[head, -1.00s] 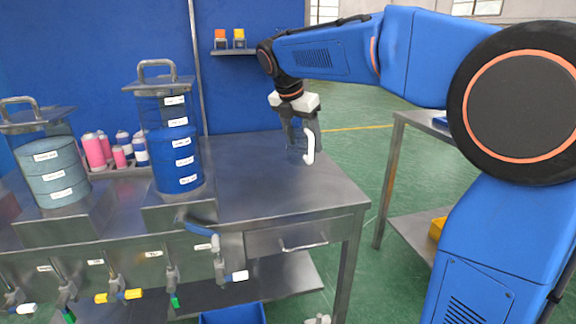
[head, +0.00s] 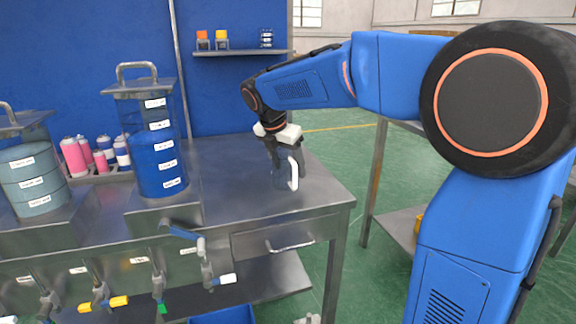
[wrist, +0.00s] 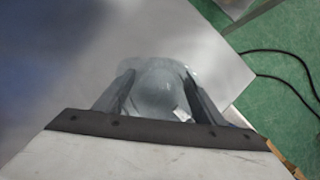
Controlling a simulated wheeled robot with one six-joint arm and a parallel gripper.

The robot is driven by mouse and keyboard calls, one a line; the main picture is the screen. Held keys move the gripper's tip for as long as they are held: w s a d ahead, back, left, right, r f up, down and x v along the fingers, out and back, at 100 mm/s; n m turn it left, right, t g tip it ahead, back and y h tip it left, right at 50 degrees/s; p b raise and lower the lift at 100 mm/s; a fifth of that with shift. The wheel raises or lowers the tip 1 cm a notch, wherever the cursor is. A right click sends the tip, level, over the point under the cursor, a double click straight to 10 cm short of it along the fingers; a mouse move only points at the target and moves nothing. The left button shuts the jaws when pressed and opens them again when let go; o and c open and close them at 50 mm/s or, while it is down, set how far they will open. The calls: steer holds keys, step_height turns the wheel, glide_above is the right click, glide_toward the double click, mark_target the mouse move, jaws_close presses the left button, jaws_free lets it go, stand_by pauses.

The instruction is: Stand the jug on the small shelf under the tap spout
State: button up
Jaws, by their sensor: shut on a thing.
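The jug (head: 280,180) is clear, with a white handle on its right side in the head view. My gripper (head: 285,154) points down and is shut on it from above. The jug is upright over the right part of the steel table; I cannot tell whether its base touches the top. In the wrist view the clear jug (wrist: 158,85) sits between the two dark fingers of my gripper (wrist: 160,105). I cannot make out the small shelf clearly.
A blue tank (head: 160,165) and a grey-blue tank (head: 38,180) stand on the steel table (head: 235,170), with pink and white cans (head: 74,157) between them. A drawer handle (head: 290,246) juts from the front. The tabletop around the jug is clear.

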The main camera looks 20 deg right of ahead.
steer(key=shift+f, duration=0.1)
steer(key=o, duration=1.1)
